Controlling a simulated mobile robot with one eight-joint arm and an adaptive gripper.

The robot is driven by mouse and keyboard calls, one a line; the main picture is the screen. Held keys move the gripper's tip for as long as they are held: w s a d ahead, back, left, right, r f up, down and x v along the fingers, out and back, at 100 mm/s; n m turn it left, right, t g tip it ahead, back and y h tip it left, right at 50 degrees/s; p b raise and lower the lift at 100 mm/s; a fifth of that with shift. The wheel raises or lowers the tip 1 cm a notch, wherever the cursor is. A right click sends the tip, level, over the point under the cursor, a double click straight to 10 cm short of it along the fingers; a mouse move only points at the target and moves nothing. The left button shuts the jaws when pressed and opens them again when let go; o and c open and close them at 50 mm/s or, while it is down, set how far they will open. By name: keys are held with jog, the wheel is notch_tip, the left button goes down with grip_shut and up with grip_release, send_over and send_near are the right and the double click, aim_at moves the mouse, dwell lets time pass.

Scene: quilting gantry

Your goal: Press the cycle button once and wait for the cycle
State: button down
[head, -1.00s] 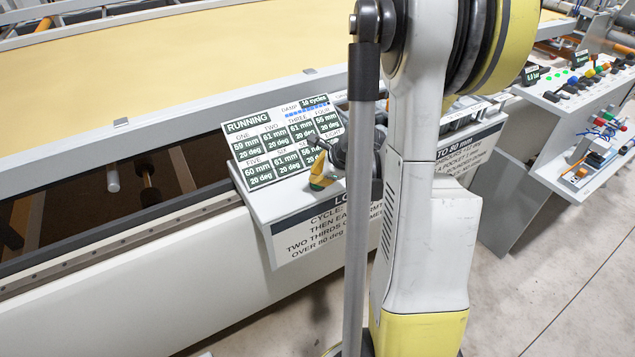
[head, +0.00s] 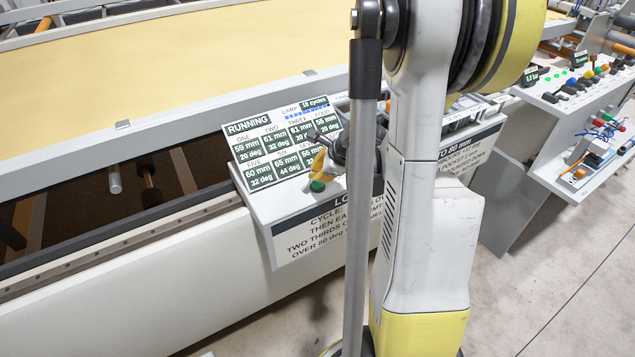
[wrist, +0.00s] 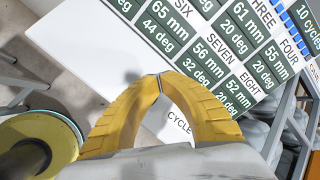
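The green cycle button (head: 317,186) shows on the sloped panel's front ledge in the head view. My gripper (head: 318,168) is just above it, with its yellow fingers pointing down; a small gap seems to show, but contact is hard to judge. In the wrist view the two yellow fingertips (wrist: 158,82) meet with nothing between them, so the gripper is shut and empty. The CYCLE label (wrist: 180,124) shows between the fingers there; the button is hidden. The display board (head: 262,150) reads RUNNING, with mm and deg values for several numbered stations.
A long machine bed with yellow cloth (head: 180,60) lies behind the panel. A white instruction plate (head: 325,228) fronts the ledge. A side bench (head: 590,110) with coloured knobs stands at right. Grey floor (head: 545,270) is free at lower right.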

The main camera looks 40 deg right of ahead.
notch_tip(320, 180, up, 5)
jog(key=p, duration=0.4)
jog(key=shift+d, duration=0.1)
dwell(1.3)
